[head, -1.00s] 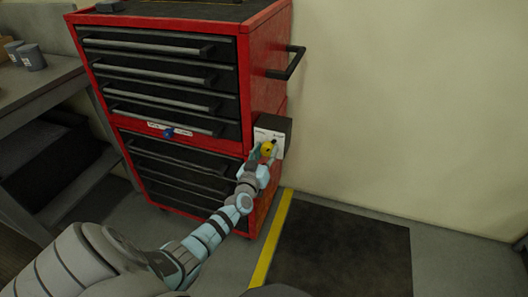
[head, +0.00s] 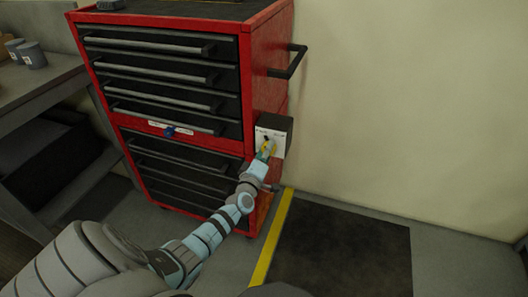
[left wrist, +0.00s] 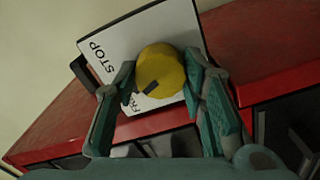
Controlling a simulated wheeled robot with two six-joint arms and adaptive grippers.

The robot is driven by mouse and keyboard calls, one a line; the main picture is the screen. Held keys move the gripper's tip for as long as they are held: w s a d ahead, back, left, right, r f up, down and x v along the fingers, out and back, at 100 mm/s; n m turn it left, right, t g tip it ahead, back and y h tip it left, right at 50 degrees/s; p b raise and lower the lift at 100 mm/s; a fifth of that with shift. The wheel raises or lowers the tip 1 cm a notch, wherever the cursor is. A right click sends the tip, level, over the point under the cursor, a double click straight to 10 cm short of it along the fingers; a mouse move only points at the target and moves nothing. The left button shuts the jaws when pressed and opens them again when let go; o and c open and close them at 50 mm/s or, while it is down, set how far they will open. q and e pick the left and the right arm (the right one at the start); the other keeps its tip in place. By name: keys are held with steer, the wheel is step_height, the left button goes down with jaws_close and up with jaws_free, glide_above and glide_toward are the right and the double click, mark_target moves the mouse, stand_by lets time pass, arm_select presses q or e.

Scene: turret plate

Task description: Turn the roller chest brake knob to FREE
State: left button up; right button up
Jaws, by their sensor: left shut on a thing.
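The red roller chest (head: 262,90) has a pale plate (head: 262,134) on its right side, with the yellow brake knob (head: 266,146) on it. My left gripper (head: 264,154) is at the knob. In the left wrist view the round yellow knob (left wrist: 163,68) sits between the fingers of my left gripper (left wrist: 160,76), which is shut on it. The knob's black mark points down and left, toward the partly hidden lettering "FR". The word STOP reads on the plate (left wrist: 92,42) at upper left. My right gripper is not in view.
A black side handle (head: 292,62) juts out above the plate. A grey bench (head: 40,85) with cups (head: 32,56) stands at the left. A yellow floor line (head: 272,238) and dark mat (head: 345,255) lie right of the chest, where floor is clear.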

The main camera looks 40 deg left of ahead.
arm_select(q)
steer(key=n, duration=0.4)
steer(key=shift+w+d+r, duration=0.15)
steer(key=shift+r+n, duration=0.1)
steer(key=shift+n, duration=0.2)
stand_by(0.3)
steer(key=o, duration=1.2)
steer(key=shift+d, duration=0.1)
steer(key=shift+c, duration=0.2)
steer(key=v, duration=1.2)
